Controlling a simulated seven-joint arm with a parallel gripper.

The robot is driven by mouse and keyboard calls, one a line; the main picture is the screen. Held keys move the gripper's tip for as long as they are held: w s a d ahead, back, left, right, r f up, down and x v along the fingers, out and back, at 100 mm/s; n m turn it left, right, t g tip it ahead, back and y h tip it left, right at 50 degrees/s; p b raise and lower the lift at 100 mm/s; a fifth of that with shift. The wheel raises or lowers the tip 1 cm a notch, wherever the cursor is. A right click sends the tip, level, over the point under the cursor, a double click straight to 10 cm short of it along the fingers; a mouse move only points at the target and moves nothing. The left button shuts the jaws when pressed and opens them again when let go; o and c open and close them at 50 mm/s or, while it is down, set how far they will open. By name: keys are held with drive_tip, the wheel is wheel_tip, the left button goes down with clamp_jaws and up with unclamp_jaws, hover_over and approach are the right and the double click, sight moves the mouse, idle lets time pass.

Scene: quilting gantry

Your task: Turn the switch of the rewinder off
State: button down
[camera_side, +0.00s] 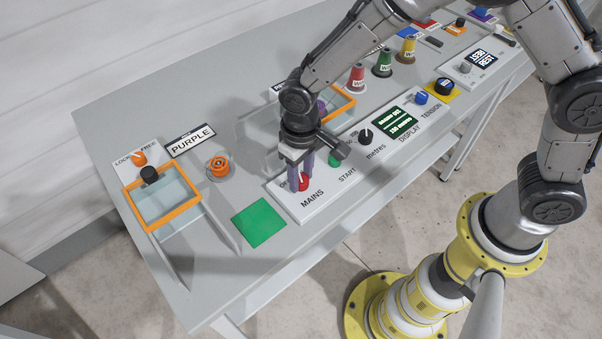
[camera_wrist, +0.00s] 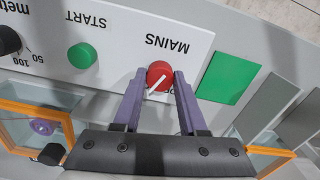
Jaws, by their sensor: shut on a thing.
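The rewinder's switch is a red round knob (camera_wrist: 160,76) with a white pointer line, beside the MAINS label on a white control panel (camera_wrist: 130,45). In the wrist view its white line slants. In the side view the knob (camera_side: 303,182) shows partly, behind the fingers. My gripper (camera_wrist: 158,84) has purple fingers, one on each side of the red knob, and is shut on it. In the side view my gripper (camera_side: 301,180) points down onto the panel's left end. The lettering beside the knob is partly hidden by a finger.
A green START button (camera_side: 335,159) and a black metres dial (camera_side: 365,136) sit close by on the panel. A green square (camera_side: 259,222) lies left of the panel. An orange-framed clear box (camera_side: 134,205) stands further left. Cones of thread (camera_side: 356,78) stand behind the panel.

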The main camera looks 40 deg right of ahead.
sight(301, 179)
drive_tip(key=n, duration=1)
drive_tip(key=shift+r+n, duration=0.1)
drive_tip(key=shift+n, duration=0.3)
idle(0.3)
drive_tip(key=shift+c, duration=2.2)
unclamp_jaws()
wheel_tip(301, 179, up, 14)
